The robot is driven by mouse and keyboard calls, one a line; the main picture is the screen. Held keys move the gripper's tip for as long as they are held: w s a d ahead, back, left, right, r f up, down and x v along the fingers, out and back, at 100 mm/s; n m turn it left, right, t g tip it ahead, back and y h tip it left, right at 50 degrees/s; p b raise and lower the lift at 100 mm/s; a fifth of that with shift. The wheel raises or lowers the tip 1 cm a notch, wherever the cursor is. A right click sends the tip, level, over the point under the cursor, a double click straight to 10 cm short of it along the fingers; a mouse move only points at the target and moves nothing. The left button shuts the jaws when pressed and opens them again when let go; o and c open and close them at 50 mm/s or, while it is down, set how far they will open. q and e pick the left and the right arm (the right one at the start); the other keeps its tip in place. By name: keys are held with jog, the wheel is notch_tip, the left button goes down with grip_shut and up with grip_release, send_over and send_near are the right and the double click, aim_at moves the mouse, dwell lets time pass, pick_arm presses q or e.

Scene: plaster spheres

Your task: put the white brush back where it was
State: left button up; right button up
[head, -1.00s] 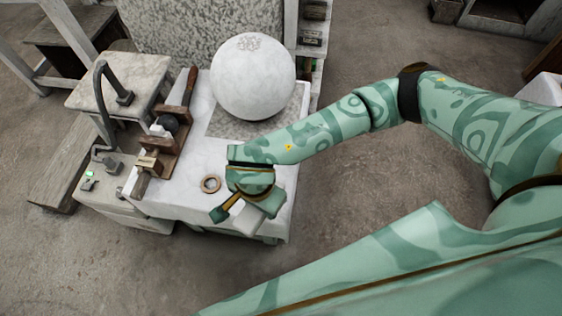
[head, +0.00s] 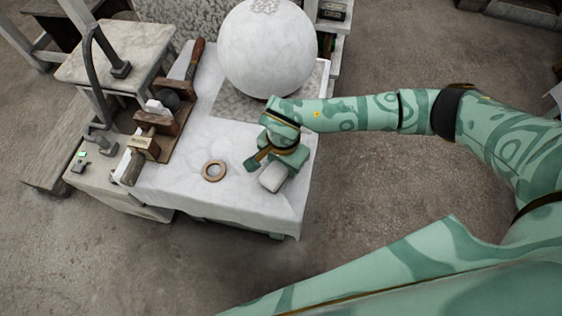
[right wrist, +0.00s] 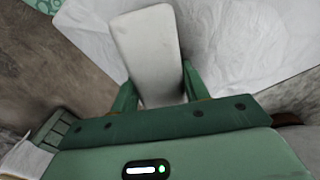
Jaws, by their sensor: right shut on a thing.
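My right gripper (head: 274,165) is over the front right part of the white-covered table (head: 225,205). It is shut on a pale block-shaped thing, which I take to be the white brush (head: 274,178). In the right wrist view the white brush (right wrist: 145,50) sits between the two green fingers (right wrist: 158,85) and sticks out past them. Its bristles are not visible. I cannot tell whether it touches the cloth. My left gripper is not in view.
A big white plaster sphere (head: 268,50) rests on a grey slab (head: 232,103) behind the gripper. A tan ring (head: 213,171) lies to the left. A wooden rack (head: 168,130) with tools stands further left. The front middle of the table is clear.

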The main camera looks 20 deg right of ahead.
jog(key=shift+r, duration=0.15)
jog(key=o, duration=1.1)
jog(key=shift+f, duration=0.2)
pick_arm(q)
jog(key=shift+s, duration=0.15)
pick_arm(e)
jog(key=shift+r+p, duration=0.3)
jog(key=shift+r, duration=0.15)
notch_tip(320, 180, up, 4)
jog(key=shift+w+f+p, duration=0.15)
jog(key=shift+f+p, duration=0.1)
jog(key=shift+p, duration=0.7)
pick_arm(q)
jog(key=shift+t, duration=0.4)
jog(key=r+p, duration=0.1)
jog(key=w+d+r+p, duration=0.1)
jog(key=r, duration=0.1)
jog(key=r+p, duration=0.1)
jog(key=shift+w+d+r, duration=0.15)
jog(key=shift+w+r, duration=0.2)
pick_arm(e)
notch_tip(320, 180, up, 8)
jog(key=shift+f, duration=0.1)
